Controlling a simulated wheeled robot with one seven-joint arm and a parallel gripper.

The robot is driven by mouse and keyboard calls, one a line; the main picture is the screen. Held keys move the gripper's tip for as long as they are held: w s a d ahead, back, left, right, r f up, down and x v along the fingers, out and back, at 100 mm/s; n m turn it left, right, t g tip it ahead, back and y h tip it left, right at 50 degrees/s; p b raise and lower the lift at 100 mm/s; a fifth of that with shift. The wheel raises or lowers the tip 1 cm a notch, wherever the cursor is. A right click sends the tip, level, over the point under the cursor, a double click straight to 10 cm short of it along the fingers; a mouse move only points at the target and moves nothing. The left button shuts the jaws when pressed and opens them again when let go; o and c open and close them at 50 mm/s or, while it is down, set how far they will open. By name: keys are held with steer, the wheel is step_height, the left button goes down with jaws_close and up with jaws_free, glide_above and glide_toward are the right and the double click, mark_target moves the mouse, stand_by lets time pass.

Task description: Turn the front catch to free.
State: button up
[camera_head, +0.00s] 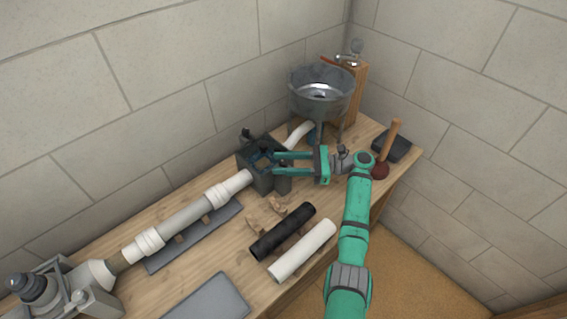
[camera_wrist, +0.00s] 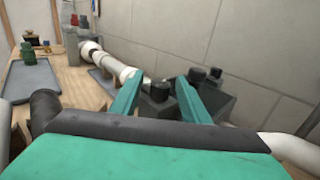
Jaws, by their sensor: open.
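A dark grey clamp block (camera_head: 247,160) sits on the bench around the end of the white pipe (camera_head: 231,185). A black catch (camera_head: 245,133) stands up at its back, near the wall. My gripper (camera_head: 276,163) is open, its two green fingers reaching from the right over the block. I see no contact. In the head view my fingers partly hide this catch, so its turn position cannot be told.
A metal funnel bowl (camera_head: 321,95) stands behind my gripper. A black tube (camera_head: 283,232) and a white tube (camera_head: 303,250) lie at the bench front. A plunger (camera_head: 388,145) stands at the right end. The wall is close behind the block.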

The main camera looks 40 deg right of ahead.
steer(key=v, duration=1)
steer(key=shift+s+d, duration=0.25)
steer(key=shift+d, duration=0.05)
steer(key=shift+s, duration=0.1)
